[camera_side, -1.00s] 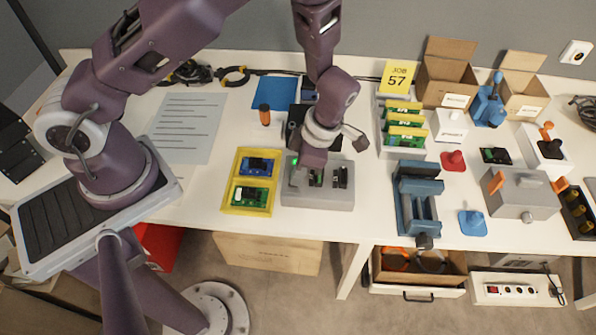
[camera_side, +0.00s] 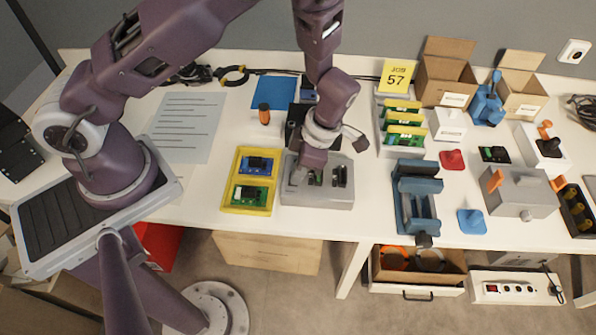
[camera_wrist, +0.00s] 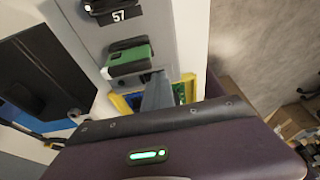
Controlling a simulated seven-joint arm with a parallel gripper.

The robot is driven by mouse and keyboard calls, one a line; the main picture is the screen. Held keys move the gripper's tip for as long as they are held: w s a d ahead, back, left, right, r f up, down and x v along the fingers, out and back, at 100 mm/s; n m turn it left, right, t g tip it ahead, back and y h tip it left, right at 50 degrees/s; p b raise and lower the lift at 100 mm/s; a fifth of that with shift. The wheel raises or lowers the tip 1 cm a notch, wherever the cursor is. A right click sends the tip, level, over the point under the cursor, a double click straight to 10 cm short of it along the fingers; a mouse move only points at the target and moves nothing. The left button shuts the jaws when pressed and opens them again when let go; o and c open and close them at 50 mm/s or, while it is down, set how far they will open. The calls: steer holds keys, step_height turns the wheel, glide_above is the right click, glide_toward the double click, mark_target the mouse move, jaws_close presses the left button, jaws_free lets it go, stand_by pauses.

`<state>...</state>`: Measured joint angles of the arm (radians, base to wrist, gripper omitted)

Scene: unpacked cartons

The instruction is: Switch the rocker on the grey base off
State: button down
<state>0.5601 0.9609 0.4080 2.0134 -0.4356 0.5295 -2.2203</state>
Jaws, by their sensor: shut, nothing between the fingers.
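The grey base (camera_side: 320,198) sits near the front edge of the white table, with dark and green parts on its top. It also fills the upper left of the wrist view (camera_wrist: 85,35), with a black part marked 57 and a green part (camera_wrist: 130,57) in a dark holder. My gripper (camera_side: 299,180) is low over the left part of the base. In the wrist view its shut grey fingers (camera_wrist: 157,88) hold nothing and reach to the base beside the green part. The rocker cannot be made out; the fingers seem to hide it. Whether they touch it cannot be told.
A yellow tray (camera_side: 227,197) with a blue and a green board stands close left of the base. A blue vise (camera_side: 404,215) stands to the right. A white rack (camera_side: 387,145) with green boards and a yellow JOB 57 card (camera_side: 397,75) are behind right.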

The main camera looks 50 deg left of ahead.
steer(key=s+v, duration=0.2)
steer(key=v, duration=1.1)
steer(key=shift+r, duration=0.6)
steer(key=shift+w+d, duration=0.15)
steer(key=shift+w+a+r, duration=0.2)
steer(key=shift+w+a, duration=0.35)
steer(key=shift+a, duration=0.35)
steer(key=x, duration=0.8)
steer(key=d+x, duration=0.1)
steer(key=x, duration=0.4)
steer(key=shift+w+f, duration=0.1)
steer(key=shift+w, duration=0.05)
steer(key=shift+f, duration=0.5)
